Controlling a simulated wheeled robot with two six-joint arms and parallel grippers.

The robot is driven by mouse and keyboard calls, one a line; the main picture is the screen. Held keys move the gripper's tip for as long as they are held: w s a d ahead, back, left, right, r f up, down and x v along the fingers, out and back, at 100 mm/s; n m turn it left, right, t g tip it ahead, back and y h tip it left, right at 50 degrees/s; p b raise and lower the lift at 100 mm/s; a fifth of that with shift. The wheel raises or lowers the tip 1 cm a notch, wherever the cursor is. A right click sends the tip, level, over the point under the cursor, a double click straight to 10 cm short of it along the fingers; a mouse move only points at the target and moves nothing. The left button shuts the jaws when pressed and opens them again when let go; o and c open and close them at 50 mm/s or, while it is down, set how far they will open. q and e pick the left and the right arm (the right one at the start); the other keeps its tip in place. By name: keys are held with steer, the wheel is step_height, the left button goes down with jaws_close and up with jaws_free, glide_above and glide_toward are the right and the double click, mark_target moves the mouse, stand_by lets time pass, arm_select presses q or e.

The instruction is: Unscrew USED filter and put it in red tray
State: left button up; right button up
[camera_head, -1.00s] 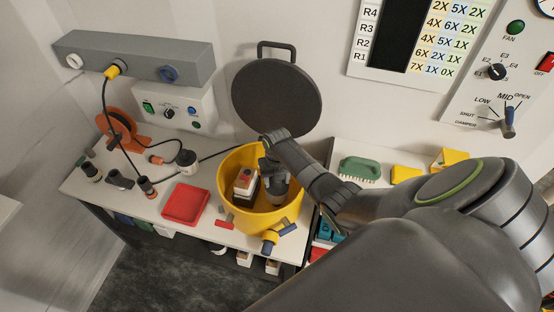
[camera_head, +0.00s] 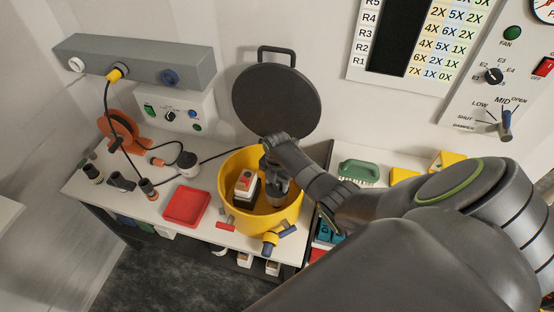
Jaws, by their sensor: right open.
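A yellow round tub (camera_head: 229,211) stands on the bench with its dark round lid (camera_head: 277,98) raised behind it. Inside the tub is a white block-like part with a red top (camera_head: 244,184); I cannot tell whether it is the used filter. My right gripper (camera_head: 274,199) reaches down into the tub, just right of that part. It is open, and its fingertips are partly hidden by my wrist and the tub. The red tray (camera_head: 186,206) lies empty on the bench, left of the tub. My left gripper is not in view.
A yellow and blue valve (camera_head: 270,242) sticks out at the tub's front. A green brush (camera_head: 359,169) lies to the right.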

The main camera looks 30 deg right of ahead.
steer(key=m, duration=0.5)
steer(key=shift+m, duration=0.3)
steer(key=m, duration=0.5)
steer(key=shift+m, duration=0.3)
steer(key=c, duration=1.1)
steer(key=n, duration=0.4)
steer(key=shift+n, duration=0.3)
steer(key=n, duration=1)
steer(key=shift+n, duration=0.4)
steer(key=n, duration=0.5)
steer(key=shift+r, duration=0.1)
